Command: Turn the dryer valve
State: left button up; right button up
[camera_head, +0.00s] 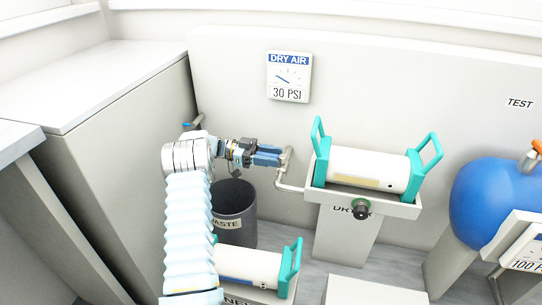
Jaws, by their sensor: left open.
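The dryer (350,235) is a grey stand with a tray at the centre right. A white cylinder (367,168) with teal end handles lies in the tray. A dark round knob (361,209) sits on the dryer's front. A metal pipe (288,186) runs from the tray's left side up to a fitting (287,157), which may be the dryer valve. My left gripper (279,156) has blue fingers that point right and reach this fitting. It is open; whether it touches the fitting cannot be told. My right gripper is not in view.
A dark waste bin (236,205) stands below my left wrist. A second white cylinder (248,264) with teal handles lies at the bottom. A dry air gauge (289,77) reading 30 PSI hangs on the wall. A blue tank (490,200) is at the right; a grey cabinet (120,150) is at the left.

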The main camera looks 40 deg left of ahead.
aim_at(271, 155)
pick_arm(q)
jog(key=shift+r, duration=0.35)
jog(key=r, duration=0.3)
jog(key=shift+s+d+r, duration=0.1)
jog(key=shift+s+d, duration=0.05)
jog(key=shift+s, duration=0.05)
jog(key=s+d+r, duration=0.8)
jog(key=s+r, duration=0.1)
jog(key=s, duration=0.1)
jog(key=shift+s+d, duration=0.15)
jog(key=shift+s, duration=0.2)
